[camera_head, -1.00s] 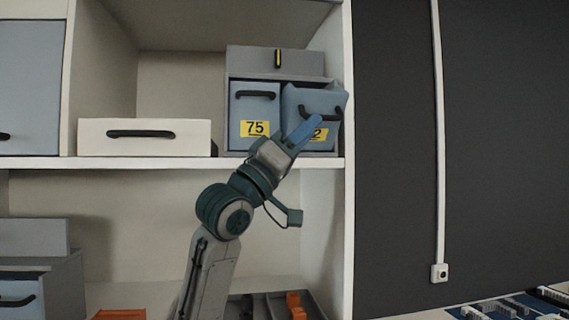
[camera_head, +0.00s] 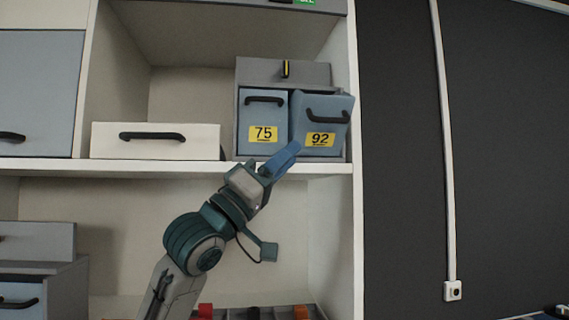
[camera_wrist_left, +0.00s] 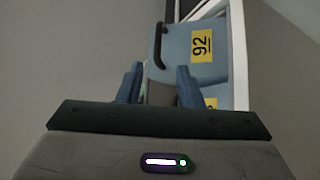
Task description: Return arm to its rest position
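My left gripper (camera_head: 283,158) is in front of the shelf edge, just below the blue-grey drawer labelled 92 (camera_head: 322,113). In the left wrist view its two blue fingers (camera_wrist_left: 158,84) stand apart with nothing between them. The 92 drawer (camera_wrist_left: 196,65) shows beyond the fingers in that view, with its black handle. In the head view this drawer sits tilted and sticks out from its grey housing. My right gripper is not in view.
Drawer 75 (camera_head: 263,118) stands beside drawer 92. A white drawer box (camera_head: 155,141) is on the same shelf (camera_head: 120,165). A compartment tray (camera_head: 275,312) lies below, partly hidden. A dark wall (camera_head: 400,160) is at the right.

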